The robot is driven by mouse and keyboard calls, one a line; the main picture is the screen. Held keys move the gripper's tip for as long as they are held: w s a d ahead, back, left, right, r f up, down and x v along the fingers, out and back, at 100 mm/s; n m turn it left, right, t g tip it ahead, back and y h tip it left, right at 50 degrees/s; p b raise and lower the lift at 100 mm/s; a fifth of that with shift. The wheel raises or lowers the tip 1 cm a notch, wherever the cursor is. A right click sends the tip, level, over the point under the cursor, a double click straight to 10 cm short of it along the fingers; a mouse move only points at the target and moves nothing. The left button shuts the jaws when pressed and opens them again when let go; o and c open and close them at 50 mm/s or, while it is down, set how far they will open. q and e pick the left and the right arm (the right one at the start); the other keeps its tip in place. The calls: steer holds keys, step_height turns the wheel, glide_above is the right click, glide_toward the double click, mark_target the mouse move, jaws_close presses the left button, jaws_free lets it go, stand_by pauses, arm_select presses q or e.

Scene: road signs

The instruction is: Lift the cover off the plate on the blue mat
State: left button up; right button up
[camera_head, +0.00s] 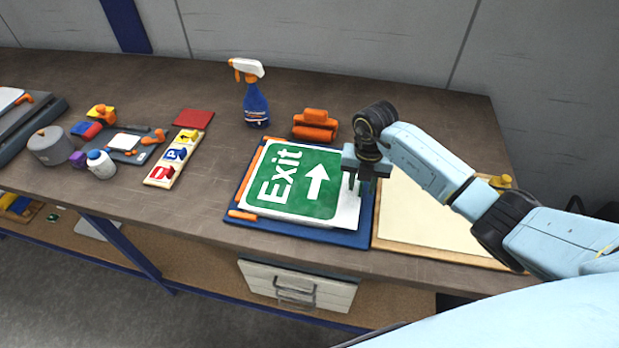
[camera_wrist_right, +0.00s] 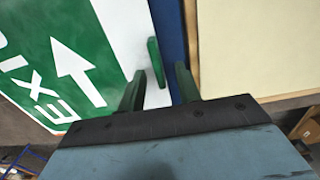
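A green and white Exit sign plate (camera_head: 301,181) lies flat on the blue mat (camera_head: 274,228) at the middle of the bench; it also shows in the right wrist view (camera_wrist_right: 62,66). I cannot make out a cover as a separate layer from the plate. A small green upright piece (camera_wrist_right: 154,62) stands at the white right edge of the plate; how it is attached is unclear. My right gripper (camera_head: 356,186) is above that right edge, pointing down. Its dark green fingers (camera_wrist_right: 158,88) are apart, with the green piece just beyond the gap between them. My left gripper is out of view.
A cream board (camera_head: 430,222) lies right of the mat, under my right arm. A spray bottle (camera_head: 252,95) and an orange tool (camera_head: 315,125) stand behind the mat. A sign strip (camera_head: 174,158) and several small items lie to the left. Bare bench separates them from the mat.

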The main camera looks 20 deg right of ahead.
steer(key=shift+f, duration=0.25)
jaws_close()
